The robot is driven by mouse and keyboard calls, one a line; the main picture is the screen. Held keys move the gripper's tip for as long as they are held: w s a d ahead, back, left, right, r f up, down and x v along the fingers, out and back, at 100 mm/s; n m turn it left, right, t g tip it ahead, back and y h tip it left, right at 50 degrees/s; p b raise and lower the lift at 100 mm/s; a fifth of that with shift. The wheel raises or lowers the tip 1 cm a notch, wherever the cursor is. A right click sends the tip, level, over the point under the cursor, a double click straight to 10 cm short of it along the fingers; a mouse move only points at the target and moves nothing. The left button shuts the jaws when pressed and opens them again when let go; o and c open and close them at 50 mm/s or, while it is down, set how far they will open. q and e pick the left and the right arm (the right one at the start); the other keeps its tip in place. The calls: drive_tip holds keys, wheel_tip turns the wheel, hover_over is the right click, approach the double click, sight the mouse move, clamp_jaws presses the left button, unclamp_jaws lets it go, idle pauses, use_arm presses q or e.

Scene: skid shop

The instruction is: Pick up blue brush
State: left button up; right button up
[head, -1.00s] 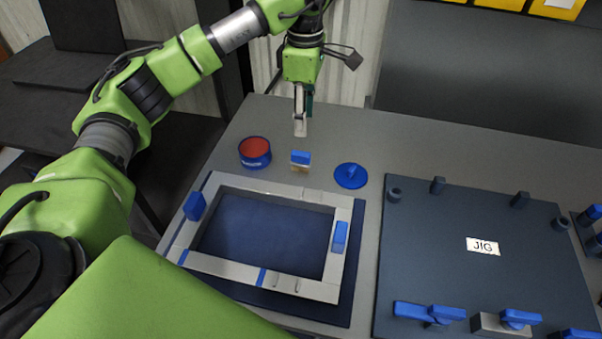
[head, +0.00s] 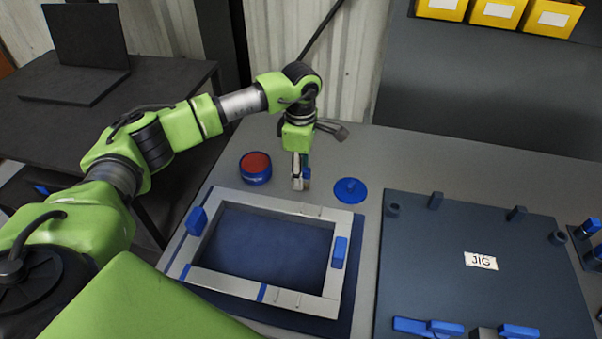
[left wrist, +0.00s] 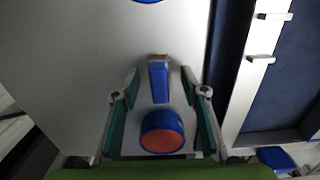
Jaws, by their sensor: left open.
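The gripper is open and holds nothing. My right gripper is not in view.
A blue tin with red contents (head: 256,168) stands left of the brush, and a blue round lid (head: 350,190) lies to its right. A pale frame (head: 225,275) on a dark blue mat is in front. The JIG board (head: 440,250) is at the right.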

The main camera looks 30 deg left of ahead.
use_arm(q)
drive_tip(key=shift+f, duration=0.7)
clamp_jaws()
drive_tip(key=shift+r, duration=0.15)
drive_tip(key=shift+r+p, duration=0.3)
wheel_tip(320, 180, up, 3)
drive_tip(key=shift+s+d+r+p, duration=0.1)
drive_tip(key=shift+s+r+p, duration=0.1)
drive_tip(key=shift+p, duration=1)
drive_tip(key=s+d+r+p, duration=0.5)
drive_tip(key=s+r+p, duration=0.2)
drive_tip(key=s, duration=0.5)
drive_tip(key=shift+s+r, duration=0.3)
drive_tip(key=shift+r, duration=0.55)
